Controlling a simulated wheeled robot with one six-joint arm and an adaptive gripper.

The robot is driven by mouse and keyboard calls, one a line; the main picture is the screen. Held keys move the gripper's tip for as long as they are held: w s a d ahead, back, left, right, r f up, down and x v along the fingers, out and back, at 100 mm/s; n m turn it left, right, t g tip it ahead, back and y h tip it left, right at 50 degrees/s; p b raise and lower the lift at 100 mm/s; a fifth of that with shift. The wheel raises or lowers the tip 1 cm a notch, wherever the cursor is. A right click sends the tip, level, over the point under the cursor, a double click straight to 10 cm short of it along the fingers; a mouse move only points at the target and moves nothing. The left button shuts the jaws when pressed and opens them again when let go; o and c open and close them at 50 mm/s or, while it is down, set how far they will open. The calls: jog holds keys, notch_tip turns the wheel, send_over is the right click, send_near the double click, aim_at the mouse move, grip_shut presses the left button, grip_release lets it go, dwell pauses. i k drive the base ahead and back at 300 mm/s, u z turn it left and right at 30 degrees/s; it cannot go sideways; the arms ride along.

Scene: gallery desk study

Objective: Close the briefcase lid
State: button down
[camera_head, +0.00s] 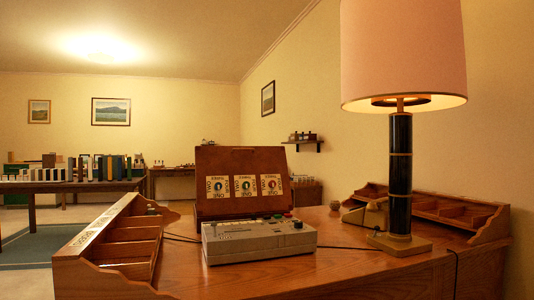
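The briefcase's brown lid (240,156) stands open and near upright on the wooden desk, in the middle of the view. Several cards (245,187) with coloured dots are on its inner face. The grey, box-like unit (258,243) with small knobs and buttons is in front of the lid and hides most of the lower case. I cannot tell whether this unit sits in the case or before it. My gripper is not in view.
A large lamp (400,180) with a pink shade stands right of the case. Wooden organisers stand at the left (110,250) and right (440,213) of the desk (350,268). A cable runs across the desktop. Bare desktop lies right of the grey unit.

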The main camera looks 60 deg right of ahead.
aim_at(231, 167)
jog(key=z, duration=1.6)
